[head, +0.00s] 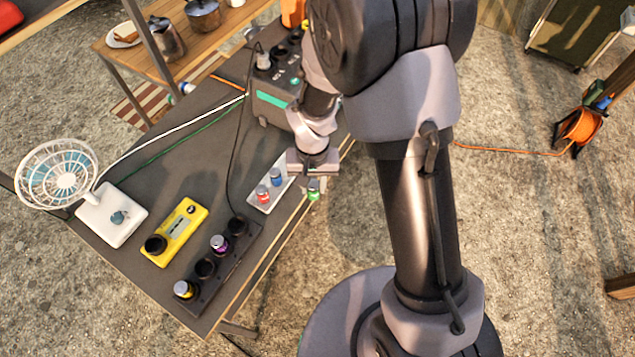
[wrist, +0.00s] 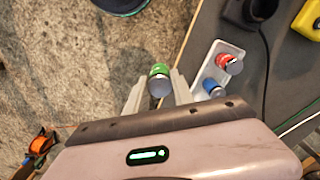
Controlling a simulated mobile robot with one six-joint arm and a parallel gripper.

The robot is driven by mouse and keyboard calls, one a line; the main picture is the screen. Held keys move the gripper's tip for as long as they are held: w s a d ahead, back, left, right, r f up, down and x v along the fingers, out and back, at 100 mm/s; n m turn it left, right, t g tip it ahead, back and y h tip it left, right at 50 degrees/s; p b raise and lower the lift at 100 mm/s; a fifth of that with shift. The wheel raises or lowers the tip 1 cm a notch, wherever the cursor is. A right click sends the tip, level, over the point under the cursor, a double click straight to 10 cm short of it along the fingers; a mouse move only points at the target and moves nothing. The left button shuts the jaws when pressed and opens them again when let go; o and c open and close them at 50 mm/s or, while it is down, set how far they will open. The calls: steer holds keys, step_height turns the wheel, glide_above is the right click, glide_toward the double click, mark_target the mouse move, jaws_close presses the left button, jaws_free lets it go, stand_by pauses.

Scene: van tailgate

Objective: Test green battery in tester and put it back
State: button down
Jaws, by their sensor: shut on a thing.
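My gripper (wrist: 160,93) is shut on the green battery (wrist: 159,72), which sits between the two fingers in the wrist view. In the head view the green battery (head: 313,190) hangs under my gripper (head: 314,178), just past the right edge of the grey table (head: 190,125). The yellow tester (head: 174,233), with a round black socket and a small display, lies on the table at the left. A white tray (head: 258,204) near the table edge holds a red battery (head: 262,194) and a blue battery (head: 277,177). The battery's lower end is hard to make out.
A black charger strip (head: 213,277) with several wells holds a purple battery (head: 219,244) and a yellow battery (head: 184,290). A white fan (head: 112,215) stands at the left. A dark power station (head: 276,98) stands at the back. Cables cross the table.

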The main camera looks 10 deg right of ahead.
steer(key=s+a, duration=0.3)
steer(key=a, duration=1.8)
steer(key=s+a, duration=0.4)
steer(key=a, duration=1.7)
steer(key=shift+s+a, duration=0.2)
steer(key=shift+a, duration=0.05)
steer(key=shift+w+d, duration=0.1)
